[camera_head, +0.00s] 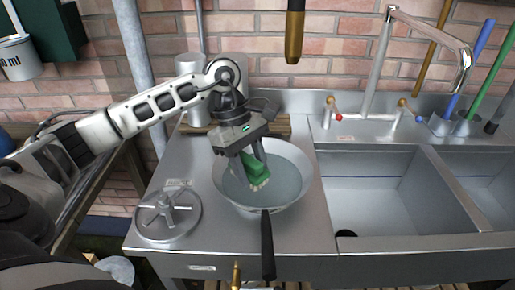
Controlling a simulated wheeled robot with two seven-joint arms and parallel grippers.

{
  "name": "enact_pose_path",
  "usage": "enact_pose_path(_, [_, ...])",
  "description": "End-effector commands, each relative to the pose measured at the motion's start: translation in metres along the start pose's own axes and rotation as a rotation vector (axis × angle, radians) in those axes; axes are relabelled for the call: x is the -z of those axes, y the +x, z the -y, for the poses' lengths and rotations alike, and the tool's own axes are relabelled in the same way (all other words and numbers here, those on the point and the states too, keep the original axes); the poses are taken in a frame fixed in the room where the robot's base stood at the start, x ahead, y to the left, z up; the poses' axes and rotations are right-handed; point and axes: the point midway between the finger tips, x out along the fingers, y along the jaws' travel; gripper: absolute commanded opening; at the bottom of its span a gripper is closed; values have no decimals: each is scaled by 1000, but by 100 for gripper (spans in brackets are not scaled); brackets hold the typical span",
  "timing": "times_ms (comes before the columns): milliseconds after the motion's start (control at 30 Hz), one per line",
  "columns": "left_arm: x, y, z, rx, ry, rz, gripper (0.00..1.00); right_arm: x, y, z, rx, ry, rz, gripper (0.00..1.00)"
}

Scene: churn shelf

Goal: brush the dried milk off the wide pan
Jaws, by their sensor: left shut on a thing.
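The wide pan (295,165) is a broad, pale grey metal pan on the steel counter, left of the sink. Its dark handle (267,245) points toward me over the counter's front edge. My left gripper (254,170) is over the inside of the pan, shut on a green brush (253,168). The brush's pale bristles (262,185) point down into the pan; I cannot tell whether they touch it. The gripper and brush hide part of the pan's inside. I cannot make out any dried milk on the visible surface. My right gripper is not in view.
A round metal lid-like piece with a spoked handle (167,214) lies left of the pan. A double sink (385,190) with a tall tap (376,60) is at the right. Metal cylinders (190,68) stand behind my arm. A dark and gold rod (294,35) hangs above.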

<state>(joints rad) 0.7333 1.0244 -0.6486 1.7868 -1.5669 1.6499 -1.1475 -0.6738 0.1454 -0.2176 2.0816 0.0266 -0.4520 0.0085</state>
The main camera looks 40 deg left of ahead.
Motion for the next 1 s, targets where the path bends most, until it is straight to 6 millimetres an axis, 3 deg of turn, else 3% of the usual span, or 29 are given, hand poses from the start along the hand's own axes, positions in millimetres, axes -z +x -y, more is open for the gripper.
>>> enact_pose_path(367, [-10, -32, 2, -5, -7, 0, 20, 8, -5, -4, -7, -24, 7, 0])
enact_pose_path(1000, [-10, -32, 3, -4, -7, 1, 20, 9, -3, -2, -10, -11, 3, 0])
